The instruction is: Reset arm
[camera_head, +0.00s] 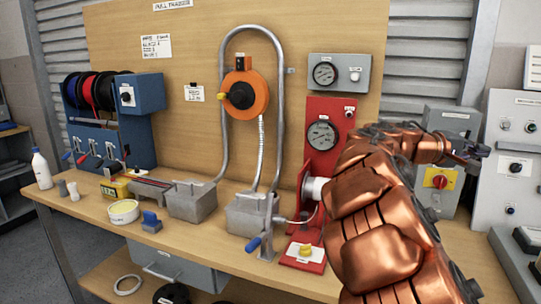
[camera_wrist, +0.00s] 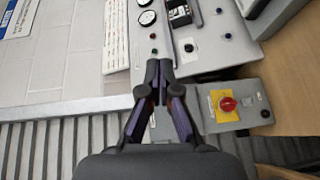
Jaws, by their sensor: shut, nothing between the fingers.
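My copper-coloured arm rises through the right part of the head view and reaches over the right end of the bench. My gripper (camera_head: 476,152) is at its end, near the grey control panels on the right. In the wrist view, my gripper (camera_wrist: 159,70) has its dark fingers together, with nothing held between them. The fingertips overlap a grey panel (camera_wrist: 190,62) with dials and knobs in that view. A grey box with a red knob on a yellow plate (camera_wrist: 226,104) is to the right of the fingers.
The wooden bench (camera_head: 185,257) carries a blue spool rack (camera_head: 140,92), a red gauge unit (camera_head: 322,130), grey metal boxes and a white bottle (camera_head: 41,168). A grey box with a red knob (camera_head: 440,180) stands close below my gripper.

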